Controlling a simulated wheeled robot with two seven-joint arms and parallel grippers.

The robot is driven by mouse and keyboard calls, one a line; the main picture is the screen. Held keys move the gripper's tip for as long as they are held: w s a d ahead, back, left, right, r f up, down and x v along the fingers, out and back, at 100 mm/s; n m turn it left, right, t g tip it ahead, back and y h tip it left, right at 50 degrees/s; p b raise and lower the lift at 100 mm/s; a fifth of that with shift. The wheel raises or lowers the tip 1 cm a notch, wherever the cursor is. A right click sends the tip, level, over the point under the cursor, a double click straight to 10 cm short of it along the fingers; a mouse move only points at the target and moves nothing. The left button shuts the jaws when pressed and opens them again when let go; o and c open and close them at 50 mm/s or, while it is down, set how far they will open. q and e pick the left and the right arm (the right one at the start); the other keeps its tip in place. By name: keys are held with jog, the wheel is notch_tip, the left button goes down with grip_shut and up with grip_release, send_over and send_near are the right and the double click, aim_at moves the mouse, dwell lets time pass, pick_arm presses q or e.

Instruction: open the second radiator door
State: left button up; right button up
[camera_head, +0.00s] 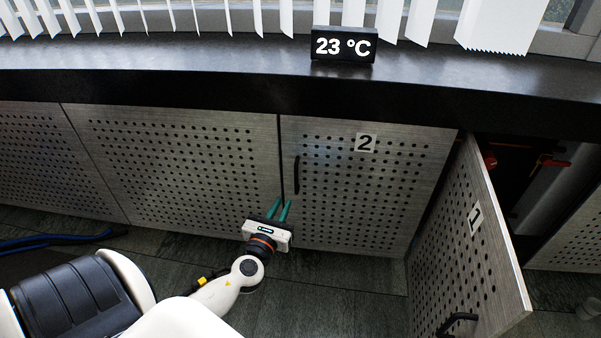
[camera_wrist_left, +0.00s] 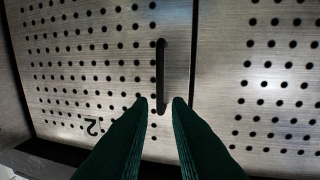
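The second radiator door (camera_head: 370,200) is a grey perforated panel with a "2" label, and it is shut. Its black vertical handle (camera_head: 296,175) is near its left edge. My left gripper (camera_head: 280,206) is below the handle in the head view, with its green fingers pointing up toward it. In the left wrist view the fingers (camera_wrist_left: 164,104) are apart, one on each side of the handle's near end (camera_wrist_left: 160,78). I cannot tell whether they touch it. The label shows upside down in the wrist view (camera_wrist_left: 93,126). My right gripper is not in view.
Door "1" (camera_head: 470,240) stands swung open on the right, with red-handled valves (camera_head: 545,161) in the dark opening behind it. A black sill (camera_head: 200,70) runs above, with a "23 °C" display (camera_head: 343,45) on it. A blue cable (camera_head: 55,242) lies on the floor at left.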

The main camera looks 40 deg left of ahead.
aim_at(296, 191)
pick_arm(q)
jog(key=b+x, duration=0.1)
jog(key=x, duration=1)
jog(key=shift+w, duration=0.15)
jog(key=shift+c, duration=0.5)
grip_shut()
